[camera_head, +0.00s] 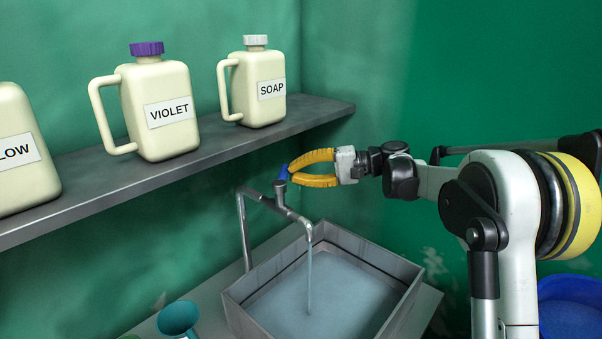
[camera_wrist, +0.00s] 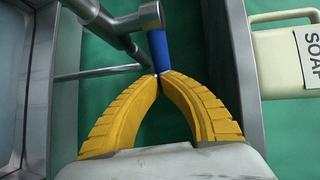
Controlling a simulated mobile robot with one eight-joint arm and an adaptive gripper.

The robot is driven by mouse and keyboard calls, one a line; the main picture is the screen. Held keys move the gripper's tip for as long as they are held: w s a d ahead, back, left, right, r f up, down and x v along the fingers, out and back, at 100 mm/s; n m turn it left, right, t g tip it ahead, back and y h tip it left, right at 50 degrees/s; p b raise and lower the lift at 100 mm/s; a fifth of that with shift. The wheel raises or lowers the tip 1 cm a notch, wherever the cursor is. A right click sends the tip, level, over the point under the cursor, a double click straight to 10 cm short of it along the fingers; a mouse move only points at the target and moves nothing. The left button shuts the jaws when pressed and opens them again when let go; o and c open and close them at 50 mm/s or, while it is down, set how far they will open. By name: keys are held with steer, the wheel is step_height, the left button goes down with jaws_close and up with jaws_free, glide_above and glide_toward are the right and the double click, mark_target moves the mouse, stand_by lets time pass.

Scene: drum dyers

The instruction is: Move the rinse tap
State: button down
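The rinse tap (camera_head: 279,205) is a grey metal pipe tap with a blue lever (camera_head: 283,173). It rises behind the sink and its spout hangs over the basin. A thin stream of water (camera_head: 309,270) runs from the spout. My gripper (camera_head: 288,171) has yellow ribbed fingers and reaches in from the right to the lever. In the wrist view my gripper (camera_wrist: 159,76) has its fingertips together, right at the end of the blue lever (camera_wrist: 158,48). The tips cover the lever's end, so I cannot see whether any of it lies between them.
A grey shelf (camera_head: 215,142) above and left of the tap carries cream jugs, including VIOLET (camera_head: 170,118) and SOAP (camera_head: 262,92). The grey sink (camera_head: 375,252) holds water. A teal funnel-like object (camera_head: 178,317) stands at its left, a blue tub (camera_head: 570,305) at lower right.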

steer(key=shift+w+a, duration=0.15)
steer(key=shift+a, duration=0.5)
stand_by(0.3)
